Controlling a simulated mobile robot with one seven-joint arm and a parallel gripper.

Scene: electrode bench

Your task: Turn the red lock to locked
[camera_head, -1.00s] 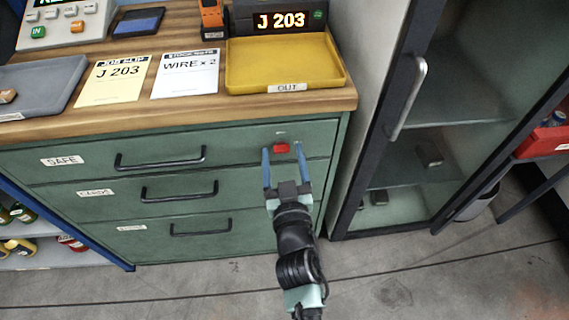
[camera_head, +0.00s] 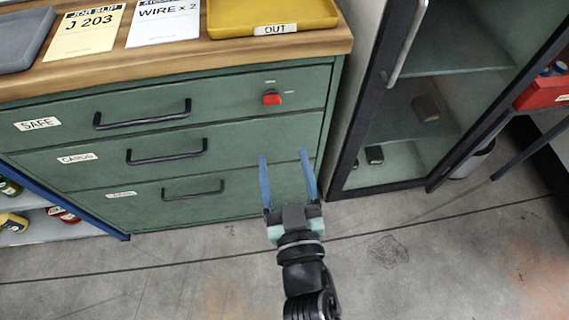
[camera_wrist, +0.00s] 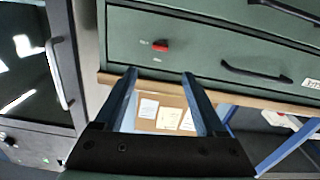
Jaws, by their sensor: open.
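The red lock (camera_head: 272,98) is a small knob at the right end of the top green drawer front, which is labelled SAFE (camera_head: 38,124). Tiny labels sit above it and to its right; I cannot read them or tell its setting. My gripper (camera_head: 283,154) is open and empty, its blue fingers pointing up the picture below the lock. In the wrist view the lock (camera_wrist: 160,45) shows beyond the fingertips (camera_wrist: 159,73), apart from them and roughly between the lines of the two fingers.
Black bar handles (camera_head: 142,115) stick out from the drawers. A wooden top (camera_head: 180,50) overhangs them, with a yellow OUT tray (camera_head: 270,20) and paper slips. A glass-door cabinet (camera_head: 420,110) stands close on the right. The floor in front is clear.

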